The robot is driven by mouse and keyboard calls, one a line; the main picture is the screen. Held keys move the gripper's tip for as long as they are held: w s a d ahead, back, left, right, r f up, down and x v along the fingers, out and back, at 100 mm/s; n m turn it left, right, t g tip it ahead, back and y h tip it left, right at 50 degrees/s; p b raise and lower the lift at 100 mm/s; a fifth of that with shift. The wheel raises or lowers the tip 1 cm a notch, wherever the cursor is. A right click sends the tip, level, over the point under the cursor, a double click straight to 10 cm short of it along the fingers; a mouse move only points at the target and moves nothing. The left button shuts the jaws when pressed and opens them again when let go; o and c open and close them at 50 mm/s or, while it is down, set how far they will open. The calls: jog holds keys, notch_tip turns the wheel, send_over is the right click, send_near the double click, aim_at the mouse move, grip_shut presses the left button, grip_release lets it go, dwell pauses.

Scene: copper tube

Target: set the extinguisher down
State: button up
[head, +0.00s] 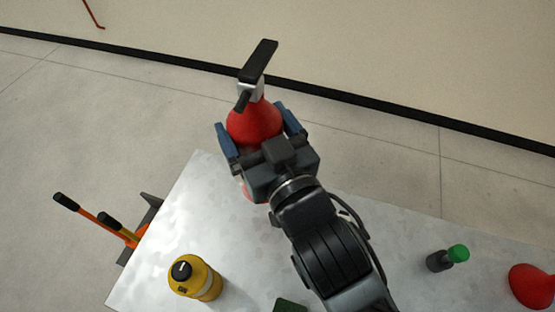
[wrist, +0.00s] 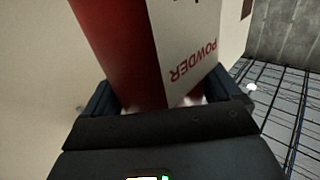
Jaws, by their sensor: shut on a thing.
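The red fire extinguisher (head: 254,122), with a black handle on top, is in my gripper (head: 261,131) in the head view. Its top points toward the wall. My gripper's two blue-grey fingers are shut on its sides. In the wrist view the extinguisher (wrist: 130,50) shows as a red body with a white label reading "POWDER", between the fingers (wrist: 168,100). It is over the far edge of the grey table (head: 180,215). Its base is mostly hidden behind my gripper, so I cannot tell whether it touches the table.
A yellow bottle (head: 196,278) with a black cap stands at the table's front left. A dark item with a green cap (head: 447,258) and a red object (head: 533,286) are at the right. An orange-handled tool (head: 100,222) is beyond the left edge. The table's left middle is clear.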

jog(key=w+a+f+b, duration=0.1)
jog(key=a+f+b, duration=0.2)
jog(key=a+f, duration=0.7)
jog(key=shift+a+f+b, duration=0.15)
jog(key=shift+a+b, duration=0.2)
jog(key=shift+a, duration=0.25)
jog(key=shift+f, duration=0.2)
jog(key=o, duration=1.8)
jog(key=shift+f, duration=0.1)
jog(key=shift+c, duration=0.2)
jog(key=b+v, duration=0.3)
jog(key=v, duration=0.9)
jog(key=shift+b, duration=0.3)
